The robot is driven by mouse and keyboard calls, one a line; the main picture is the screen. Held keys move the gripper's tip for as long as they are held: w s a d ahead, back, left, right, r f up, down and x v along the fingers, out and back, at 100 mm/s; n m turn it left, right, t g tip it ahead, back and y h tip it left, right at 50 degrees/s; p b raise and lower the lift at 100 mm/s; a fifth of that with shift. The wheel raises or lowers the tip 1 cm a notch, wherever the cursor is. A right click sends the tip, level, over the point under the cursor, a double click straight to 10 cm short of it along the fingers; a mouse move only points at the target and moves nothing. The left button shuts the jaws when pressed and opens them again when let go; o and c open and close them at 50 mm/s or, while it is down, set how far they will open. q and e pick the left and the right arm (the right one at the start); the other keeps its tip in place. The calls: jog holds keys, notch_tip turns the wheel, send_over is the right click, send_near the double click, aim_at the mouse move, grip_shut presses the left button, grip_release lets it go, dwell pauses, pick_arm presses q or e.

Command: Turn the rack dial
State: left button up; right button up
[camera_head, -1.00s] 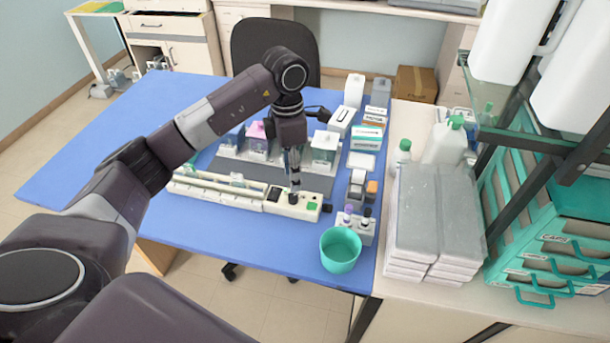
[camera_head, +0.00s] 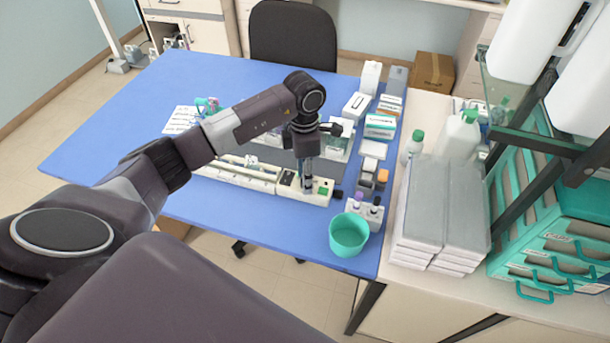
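The long cream staining rack (camera_head: 237,174) lies on the blue table, with a control panel at its right end that carries a dark display and a green button (camera_head: 323,190). The dial on this panel is hidden behind my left gripper's fingers. My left gripper (camera_head: 306,186) points down onto the panel between the display and the green button. Its fingertips are close together at the dial's place; at this size I cannot tell whether they grip it. My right gripper does not show.
A teal cup (camera_head: 349,235) stands at the table's front right, beside a small holder with capped bottles (camera_head: 369,211). Boxes (camera_head: 379,127) stand behind to the right. Grey-topped stacks (camera_head: 440,205) and a teal drawer unit (camera_head: 560,235) fill the right counter. The table's left part is mostly clear.

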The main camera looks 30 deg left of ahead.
pick_arm(q)
grip_shut()
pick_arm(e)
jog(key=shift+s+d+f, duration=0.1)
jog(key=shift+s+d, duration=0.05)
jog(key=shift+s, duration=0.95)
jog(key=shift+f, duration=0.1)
pick_arm(q)
jog(key=shift+n+b, duration=0.45)
jog(key=shift+n, duration=0.45)
jog(key=shift+n+b, duration=0.4)
jog(key=shift+n, duration=0.4)
jog(key=n+b, duration=0.2)
jog(key=n, duration=0.4)
jog(key=n+b, duration=0.1)
jog(key=n, duration=0.4)
jog(key=shift+n+t, duration=0.4)
jog(key=n, duration=0.4)
jog(key=shift+r+n+b, duration=0.1)
jog(key=shift+n+b, duration=0.2)
jog(key=shift+b, duration=0.1)
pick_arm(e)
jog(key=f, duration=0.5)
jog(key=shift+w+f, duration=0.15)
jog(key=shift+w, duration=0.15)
